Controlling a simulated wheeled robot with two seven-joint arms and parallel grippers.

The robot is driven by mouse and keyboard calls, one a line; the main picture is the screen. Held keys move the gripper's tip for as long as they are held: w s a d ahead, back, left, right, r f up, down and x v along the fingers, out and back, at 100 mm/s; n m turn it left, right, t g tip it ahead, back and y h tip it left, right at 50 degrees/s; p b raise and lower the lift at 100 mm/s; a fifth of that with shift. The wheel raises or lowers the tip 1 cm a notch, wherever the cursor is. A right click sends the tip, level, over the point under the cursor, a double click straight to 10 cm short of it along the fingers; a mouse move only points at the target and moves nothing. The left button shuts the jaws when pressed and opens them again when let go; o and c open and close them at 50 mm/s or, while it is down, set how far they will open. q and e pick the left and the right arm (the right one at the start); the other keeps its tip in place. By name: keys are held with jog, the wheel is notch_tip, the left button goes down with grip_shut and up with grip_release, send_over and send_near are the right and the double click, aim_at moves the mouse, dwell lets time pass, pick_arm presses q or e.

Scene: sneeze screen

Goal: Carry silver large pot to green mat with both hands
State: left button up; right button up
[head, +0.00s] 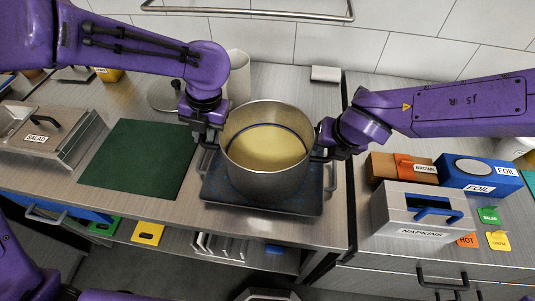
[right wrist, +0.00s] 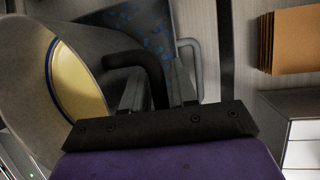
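The silver large pot (head: 262,178) holds a yellow content and appears upright over a dark blue square base (head: 225,196). I cannot tell whether it touches that base. My left gripper (head: 209,142) is at the pot's left side handle; its fingers are mostly hidden. My right gripper (head: 322,152) is at the right side handle. In the right wrist view, the black handle (right wrist: 150,66) lies between the two fingers of my right gripper (right wrist: 157,90), with little visible gap. The green mat (head: 140,157) lies flat and empty to the left of the pot.
A lidded salad container (head: 50,135) stands left of the mat. A napkin box (head: 420,212), a brown box (head: 390,166) and a blue foil box (head: 478,174) stand on the right counter. A towel rail (head: 250,14) runs along the back wall. Counter between mat and base is clear.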

pick_arm(q)
grip_shut()
pick_arm(e)
grip_shut()
dwell(1.1)
